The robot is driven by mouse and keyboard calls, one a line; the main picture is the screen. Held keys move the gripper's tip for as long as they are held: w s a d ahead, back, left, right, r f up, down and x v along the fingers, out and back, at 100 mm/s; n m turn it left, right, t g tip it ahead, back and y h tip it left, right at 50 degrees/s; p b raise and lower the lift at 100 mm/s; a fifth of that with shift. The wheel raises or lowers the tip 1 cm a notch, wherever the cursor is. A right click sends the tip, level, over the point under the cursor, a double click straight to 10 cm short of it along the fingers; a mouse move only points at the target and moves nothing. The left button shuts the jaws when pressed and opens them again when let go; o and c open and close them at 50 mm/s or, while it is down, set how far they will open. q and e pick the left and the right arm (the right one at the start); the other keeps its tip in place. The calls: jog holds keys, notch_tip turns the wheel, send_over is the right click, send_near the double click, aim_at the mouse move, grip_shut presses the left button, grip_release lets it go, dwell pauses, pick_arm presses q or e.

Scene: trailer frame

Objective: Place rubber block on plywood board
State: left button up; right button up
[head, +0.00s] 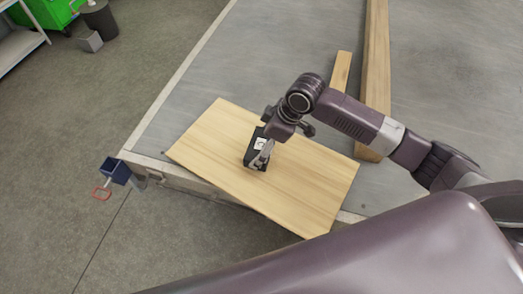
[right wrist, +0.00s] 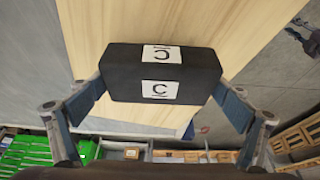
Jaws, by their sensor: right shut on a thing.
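The rubber block is black with white labels marked with a letter C. In the head view the block (head: 254,157) shows over the left-middle part of the plywood board (head: 310,190). My right gripper (head: 262,160) is shut on it. In the right wrist view the block (right wrist: 160,72) sits between both fingers of the gripper (right wrist: 160,85), with the pale board (right wrist: 230,25) behind it. I cannot tell whether the block touches the board. The board lies on the grey trailer deck and its near corner reaches past the edge. My left gripper is not in view.
The grey deck (head: 220,75) is mostly free behind the board. A long wooden beam (head: 376,60) and a shorter wood strip (head: 341,72) lie at the back right.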

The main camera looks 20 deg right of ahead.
jog(key=shift+f, duration=1.7)
jog(key=o, duration=1.3)
jog(key=shift+f, duration=0.1)
jog(key=v, duration=1.2)
jog(key=shift+a, duration=0.1)
